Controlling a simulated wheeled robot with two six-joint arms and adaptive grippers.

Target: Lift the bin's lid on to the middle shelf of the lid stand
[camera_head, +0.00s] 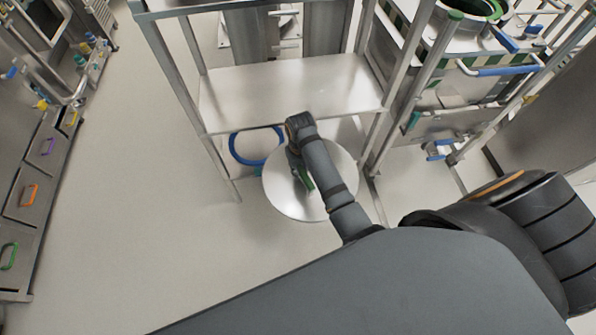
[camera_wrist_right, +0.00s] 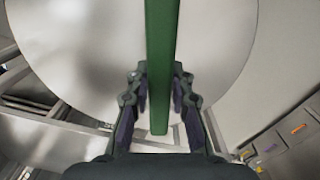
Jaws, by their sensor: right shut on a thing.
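The lid (camera_head: 283,203) is a round silver disc with a green bar handle (camera_head: 306,182). My right gripper (camera_head: 301,174) is shut on that handle, and the lid hangs from it. In the right wrist view the green handle (camera_wrist_right: 160,50) runs between the fingers (camera_wrist_right: 158,85), with the lid (camera_wrist_right: 75,45) filling the background. The lid stand is a metal rack; one wide shelf (camera_head: 285,85) shows behind the gripper. In the head view the lid appears below this shelf's front edge. An open round container with a green rim (camera_head: 452,14), perhaps the bin, is at upper right. My left gripper is out of view.
A blue ring (camera_head: 236,157) shows under the shelf, left of the lid. The stand's front-left post (camera_head: 165,65) and right post (camera_head: 408,65) flank the shelf. Drawers (camera_head: 40,150) line the far left. The floor (camera_head: 130,190) between is clear.

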